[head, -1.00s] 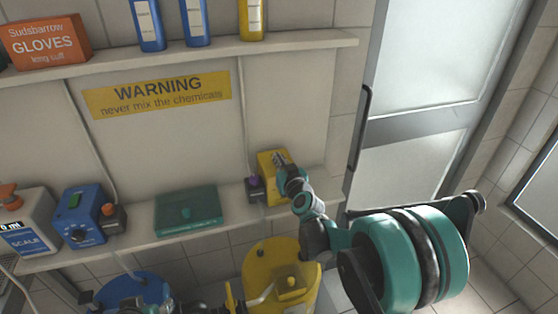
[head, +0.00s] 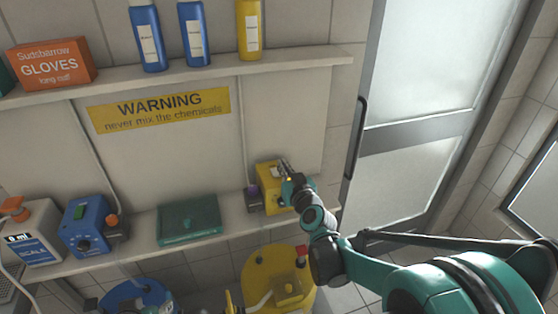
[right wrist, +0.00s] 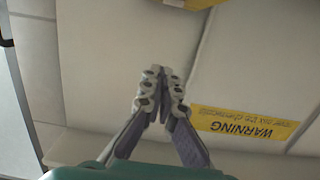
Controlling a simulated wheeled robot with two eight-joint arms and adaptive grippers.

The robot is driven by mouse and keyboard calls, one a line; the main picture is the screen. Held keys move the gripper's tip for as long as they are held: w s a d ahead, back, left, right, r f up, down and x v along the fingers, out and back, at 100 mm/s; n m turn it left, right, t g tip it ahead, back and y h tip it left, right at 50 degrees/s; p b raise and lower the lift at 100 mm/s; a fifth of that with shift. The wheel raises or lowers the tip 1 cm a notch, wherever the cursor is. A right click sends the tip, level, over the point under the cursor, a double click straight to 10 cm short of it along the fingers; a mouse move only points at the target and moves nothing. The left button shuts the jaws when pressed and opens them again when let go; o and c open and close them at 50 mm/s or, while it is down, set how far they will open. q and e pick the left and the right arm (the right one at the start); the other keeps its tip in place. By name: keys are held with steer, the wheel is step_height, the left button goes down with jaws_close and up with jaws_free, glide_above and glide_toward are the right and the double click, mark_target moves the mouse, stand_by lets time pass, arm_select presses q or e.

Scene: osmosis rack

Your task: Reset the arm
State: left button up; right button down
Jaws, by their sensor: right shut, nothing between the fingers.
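My right arm comes in from the lower right in the head view. Its gripper (head: 285,168) is in front of the yellow box device (head: 268,172) at the right end of the lower shelf and partly hides it. In the right wrist view the two fingers of the right gripper (right wrist: 160,82) meet at the tips with nothing between them. The wall panel and the upside-down warning sign (right wrist: 245,123) show behind them. I cannot tell from the head view whether the gripper touches the yellow device. My left gripper is not in view.
The lower shelf (head: 145,250) holds a scale (head: 32,232), a blue device (head: 85,225) and a green case (head: 188,220). A yellow barrel (head: 265,268) and a blue barrel (head: 135,296) stand below. The upper shelf (head: 200,75) carries bottles and a glove box (head: 50,66). A door is at right.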

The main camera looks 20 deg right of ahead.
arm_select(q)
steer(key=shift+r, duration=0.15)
arm_select(e)
steer(key=shift+s+r, duration=0.25)
steer(key=shift+s, duration=0.35)
arm_select(q)
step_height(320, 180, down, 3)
steer(key=b, duration=0.3)
arm_select(e)
steer(key=s+a+f+n+g+y, duration=0.1)
steer(key=s+a+f+g, duration=0.2)
steer(key=s, duration=0.3)
steer(key=s+a+f+g+y, duration=0.1)
steer(key=s+a+f+g, duration=0.2)
steer(key=s, duration=0.4)
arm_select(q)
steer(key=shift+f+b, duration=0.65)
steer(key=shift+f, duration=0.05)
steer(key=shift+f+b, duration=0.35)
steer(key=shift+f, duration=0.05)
arm_select(e)
steer(key=s+d+f+g+h, duration=0.1)
steer(key=s+f+g, duration=0.1)
steer(key=s+f, duration=0.2)
steer(key=s+d+f+m+g+h, duration=0.1)
steer(key=s+f, duration=0.4)
steer(key=s, duration=0.5)
steer(key=shift+s+d+g+h, duration=0.3)
steer(key=shift+d+g, duration=0.1)
steer(key=shift+d, duration=0.25)
